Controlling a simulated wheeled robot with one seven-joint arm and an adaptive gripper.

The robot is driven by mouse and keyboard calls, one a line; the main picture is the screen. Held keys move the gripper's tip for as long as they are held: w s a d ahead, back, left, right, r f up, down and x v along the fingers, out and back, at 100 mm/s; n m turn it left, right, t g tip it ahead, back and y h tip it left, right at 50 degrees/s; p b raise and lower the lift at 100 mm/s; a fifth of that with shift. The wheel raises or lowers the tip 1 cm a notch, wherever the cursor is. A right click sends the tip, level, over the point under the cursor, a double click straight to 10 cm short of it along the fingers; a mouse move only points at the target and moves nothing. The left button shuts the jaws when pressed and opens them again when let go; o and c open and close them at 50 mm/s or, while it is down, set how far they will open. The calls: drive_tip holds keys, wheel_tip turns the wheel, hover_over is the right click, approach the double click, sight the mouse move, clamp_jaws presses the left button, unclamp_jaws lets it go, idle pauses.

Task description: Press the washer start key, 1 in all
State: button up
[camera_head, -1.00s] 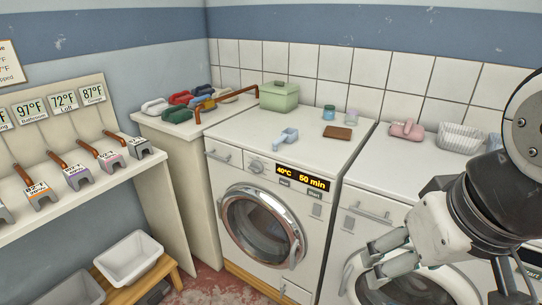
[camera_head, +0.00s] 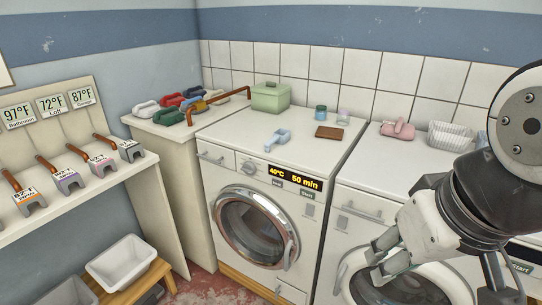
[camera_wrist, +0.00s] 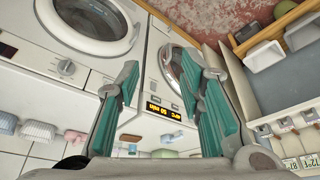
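A white front-loading machine (camera_head: 290,225) stands in the middle of the head view, with a round glass door, a knob and a lit display (camera_head: 293,178) showing 40°C and minutes. A "Start" label (camera_head: 521,267) shows at the right edge, partly behind my arm, beside a second white machine (camera_head: 358,203). My gripper (camera_head: 376,263) is in front of that second machine, touching nothing I can make out. In the wrist view my gripper (camera_wrist: 160,62) has its fingers apart and empty, with the display (camera_wrist: 163,111) beyond them.
A green box (camera_head: 270,97), a blue scoop (camera_head: 278,139), a brown block (camera_head: 329,132) and jars stand on the middle machine. A shelf with tags is at left, a white bin (camera_head: 120,262) below.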

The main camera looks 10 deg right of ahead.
clamp_jaws()
idle(1.0)
